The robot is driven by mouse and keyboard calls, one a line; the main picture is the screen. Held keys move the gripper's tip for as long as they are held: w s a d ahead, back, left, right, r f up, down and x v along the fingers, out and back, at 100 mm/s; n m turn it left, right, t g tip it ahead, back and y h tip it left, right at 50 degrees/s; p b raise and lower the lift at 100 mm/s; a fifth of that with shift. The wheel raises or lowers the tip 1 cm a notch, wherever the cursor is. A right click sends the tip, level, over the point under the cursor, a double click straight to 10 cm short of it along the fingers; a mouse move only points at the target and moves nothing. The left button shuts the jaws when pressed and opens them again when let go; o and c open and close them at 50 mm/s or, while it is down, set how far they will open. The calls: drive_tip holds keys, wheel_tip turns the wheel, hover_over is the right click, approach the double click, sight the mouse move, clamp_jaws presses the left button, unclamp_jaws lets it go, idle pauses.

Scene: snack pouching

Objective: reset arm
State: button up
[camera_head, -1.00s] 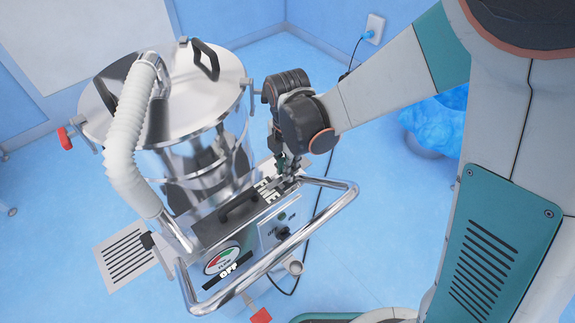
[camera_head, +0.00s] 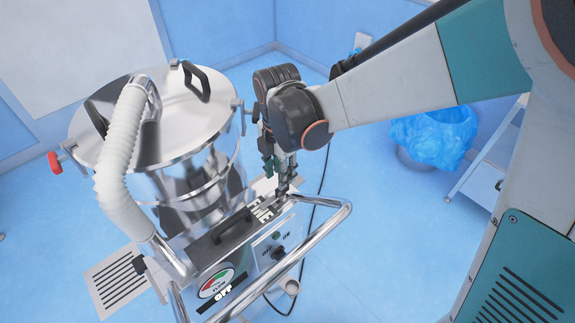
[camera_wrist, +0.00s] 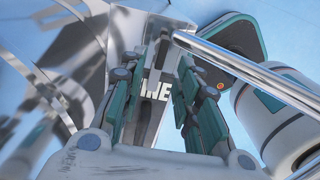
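My gripper (camera_head: 279,186) points down just above the right end of the control box of a steel machine (camera_head: 190,122), close to its curved chrome handle. In the wrist view, the two teal and grey fingers of my gripper (camera_wrist: 169,60) stand apart. Part of the box's lettering (camera_wrist: 157,91) shows between them, and nothing is held. The chrome handle (camera_wrist: 250,72) runs close to the right finger. Whether the fingertips touch the machine is unclear.
A white ribbed hose (camera_head: 122,150) runs down the machine's left side. The control box bears a dial (camera_head: 216,283) and an OFF label. A blue-lined bin (camera_head: 435,135) and a white shelf (camera_head: 490,160) stand to the right. Blue floor lies between machine and bin.

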drive_tip(key=shift+s+r, duration=0.15)
drive_tip(key=shift+r, duration=0.95)
drive_tip(key=s+d+r+m+t, duration=0.2)
drive_tip(key=s+d+r+m, duration=0.1)
drive_tip(key=d+m, duration=0.4)
drive_tip(key=s+d+r+m+t, duration=0.2)
drive_tip(key=s+d+r+m, duration=0.2)
drive_tip(key=d+m, duration=0.3)
drive_tip(key=s+d+r+m+t, duration=0.3)
drive_tip(key=d+m, duration=0.4)
drive_tip(key=m, duration=0.5)
drive_tip(key=shift+s+r, duration=0.4)
drive_tip(key=shift+s, duration=0.15)
